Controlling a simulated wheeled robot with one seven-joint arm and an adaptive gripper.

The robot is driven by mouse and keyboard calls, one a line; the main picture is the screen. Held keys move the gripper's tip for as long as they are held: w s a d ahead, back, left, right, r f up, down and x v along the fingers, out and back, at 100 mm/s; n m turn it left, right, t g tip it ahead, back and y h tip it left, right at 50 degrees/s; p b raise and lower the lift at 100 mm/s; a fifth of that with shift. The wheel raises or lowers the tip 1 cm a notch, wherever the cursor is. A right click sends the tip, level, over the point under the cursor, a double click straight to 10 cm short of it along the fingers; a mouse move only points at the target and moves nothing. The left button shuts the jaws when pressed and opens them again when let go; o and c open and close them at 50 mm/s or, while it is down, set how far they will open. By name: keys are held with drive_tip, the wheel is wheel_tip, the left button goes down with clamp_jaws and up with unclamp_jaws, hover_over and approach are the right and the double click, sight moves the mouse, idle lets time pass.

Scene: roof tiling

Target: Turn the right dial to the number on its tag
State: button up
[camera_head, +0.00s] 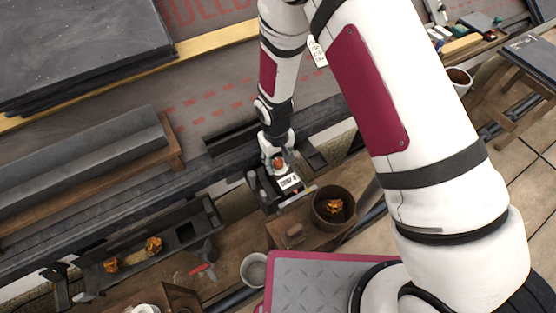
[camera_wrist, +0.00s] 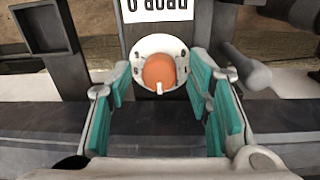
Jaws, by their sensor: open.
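An orange dial (camera_wrist: 159,72) in a pale round ring faces the wrist camera, with a small white mark at its lower edge. A white tag (camera_wrist: 168,8) with dark upside-down print lies just beyond it, cut off by the frame edge, so I cannot read its number. My gripper (camera_wrist: 160,98) is open, with teal pads left and right of the dial and gaps between pads and ring. In the head view my gripper (camera_head: 275,153) is over the dark unit, with the orange dial (camera_head: 279,163) partly showing and the tag (camera_head: 289,182) beside it.
A grey rounded knob (camera_wrist: 252,74) juts close to the right finger. A dark square frame (camera_wrist: 45,22) stands at the left. In the head view, a brown pot (camera_head: 348,218) is right of the unit, and a gutter (camera_head: 190,232) with orange leaves lies lower left.

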clamp_jaws()
